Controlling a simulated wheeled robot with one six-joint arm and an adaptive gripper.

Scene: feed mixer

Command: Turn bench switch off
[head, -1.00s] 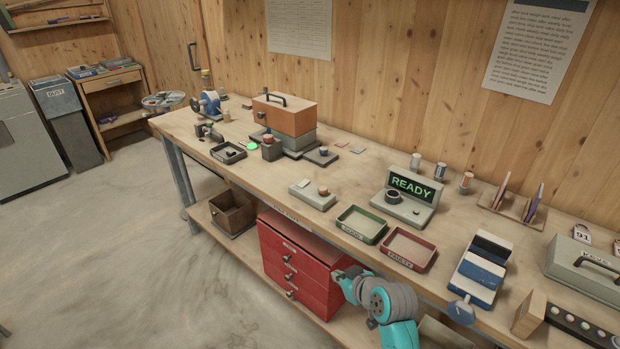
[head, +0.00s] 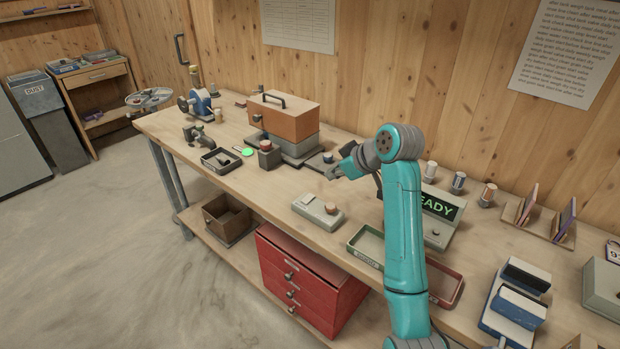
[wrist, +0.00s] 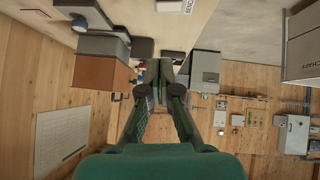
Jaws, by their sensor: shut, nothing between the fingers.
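A low grey box (head: 312,207) with a reddish-brown knob lies near the bench's front edge. A dark block (head: 268,158) with a reddish cap stands farther left, beside a glowing green disc (head: 246,152). In the wrist view the fingers (wrist: 164,75) point away from the camera; I cannot tell any contact.
An orange-brown case (head: 284,117) on a grey base stands at the back of the bench (head: 280,185). My arm partly covers the READY display (head: 440,207) and the green tray (head: 366,243). A red drawer unit (head: 300,275) is below.

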